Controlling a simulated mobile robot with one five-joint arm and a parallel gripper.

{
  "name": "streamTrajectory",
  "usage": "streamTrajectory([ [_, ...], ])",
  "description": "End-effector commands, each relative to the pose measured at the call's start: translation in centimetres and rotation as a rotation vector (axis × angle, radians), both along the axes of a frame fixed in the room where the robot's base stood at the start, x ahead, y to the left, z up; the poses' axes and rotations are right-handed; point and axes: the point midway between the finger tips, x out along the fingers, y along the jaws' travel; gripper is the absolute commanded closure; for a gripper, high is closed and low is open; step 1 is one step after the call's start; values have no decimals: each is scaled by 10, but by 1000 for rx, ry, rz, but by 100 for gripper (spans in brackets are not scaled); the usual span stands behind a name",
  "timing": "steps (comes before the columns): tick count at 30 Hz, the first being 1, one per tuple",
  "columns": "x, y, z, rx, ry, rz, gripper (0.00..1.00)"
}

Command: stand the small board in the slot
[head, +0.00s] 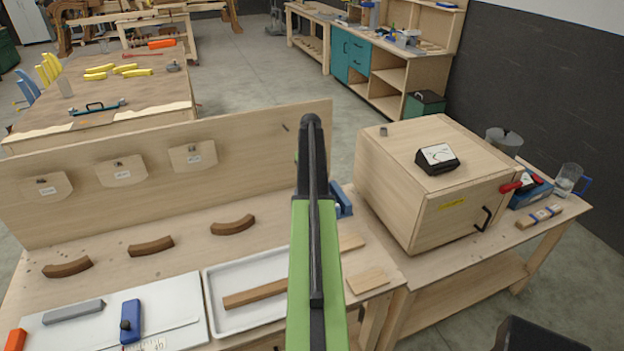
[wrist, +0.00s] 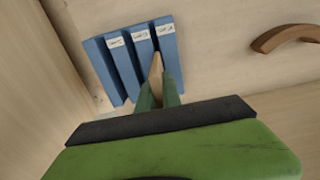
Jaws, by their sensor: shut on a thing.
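My gripper (wrist: 158,94) has its green fingers shut on a small pale wooden board (wrist: 157,66), seen nearly edge-on in the wrist view. The blue slotted rack (wrist: 122,66) stands just beyond the fingertips, with several upright walls and white labels on top. The board's far end lines up with the right-hand gap of the rack; I cannot tell whether it is inside the gap or above it. In the head view my green arm hides the fingertips and the board, and only part of the blue rack (head: 343,201) shows to its right.
A wooden back panel (head: 240,150) rises behind the bench. Brown curved pieces (head: 151,246) and a white tray (head: 213,300) with a wooden strip lie left of my arm. A flat wooden piece (head: 368,281) lies right. A large wooden box (head: 400,190) stands further right.

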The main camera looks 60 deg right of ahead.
Motion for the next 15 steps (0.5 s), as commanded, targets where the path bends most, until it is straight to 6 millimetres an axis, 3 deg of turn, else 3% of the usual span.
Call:
streamTrajectory([
  [15, 1, 1, -31, 0, 0, 1, 100],
])
